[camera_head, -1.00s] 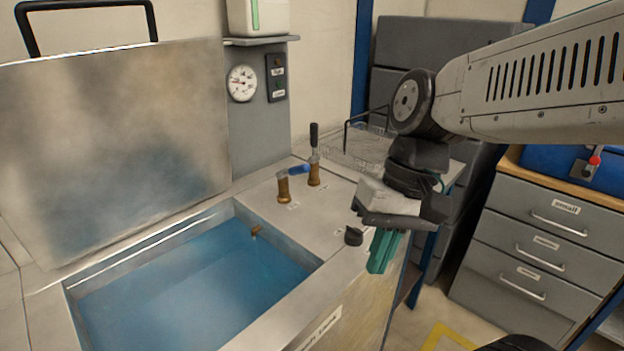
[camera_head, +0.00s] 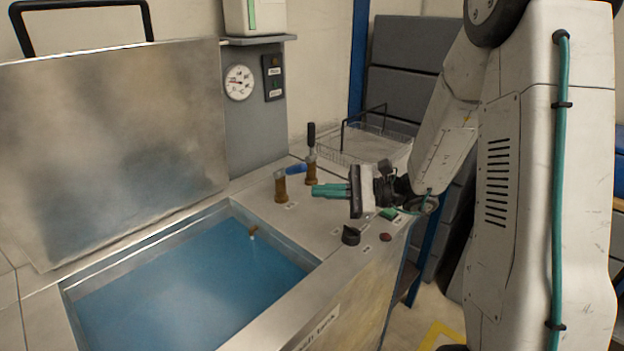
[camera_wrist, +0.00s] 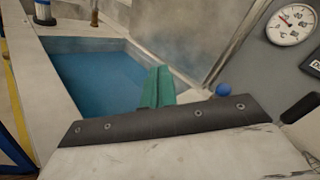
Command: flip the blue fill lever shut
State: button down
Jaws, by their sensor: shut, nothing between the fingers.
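The blue fill lever (camera_head: 296,169) lies roughly level on top of a brass valve post (camera_head: 281,187) on the bench deck, pointing right toward a second post with an upright black lever (camera_head: 311,137). My gripper (camera_head: 318,190) is shut and empty, its teal fingers pointing left, just right of the brass posts in the picture. I cannot tell whether it touches anything. In the wrist view the teal fingertips (camera_wrist: 160,72) stand in front of the basin, and a rounded blue end (camera_wrist: 222,90) of the lever shows to their right. The rest of the lever is hidden there.
The blue water basin (camera_head: 190,290) lies left, its metal lid (camera_head: 115,150) raised. A small brass spout (camera_head: 252,230) sits at its wall. A black knob (camera_head: 351,235) and red button (camera_head: 386,237) sit at the deck's front. A wire basket (camera_head: 370,140) stands behind.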

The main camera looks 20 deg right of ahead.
aim_at(291, 171)
jog(key=w+d+f+m+t+h, duration=0.1)
jog(key=d+f+m+t, duration=0.1)
jog(key=d, duration=0.1)
jog(key=w+d+f+m+t+h, duration=0.1)
jog(key=w+d+f+m+t, duration=0.1)
jog(key=d+t, duration=0.1)
jog(key=w+d+f+m+t, duration=0.2)
jog(key=d, duration=0.1)
jog(key=shift+w+f+m+h, duration=0.1)
jog(key=shift+w+m+h, duration=0.1)
jog(key=shift+m+h, duration=0.2)
jog(key=x, duration=1)
jog(key=shift+d+r, duration=0.1)
jog(key=shift+r, duration=0.15)
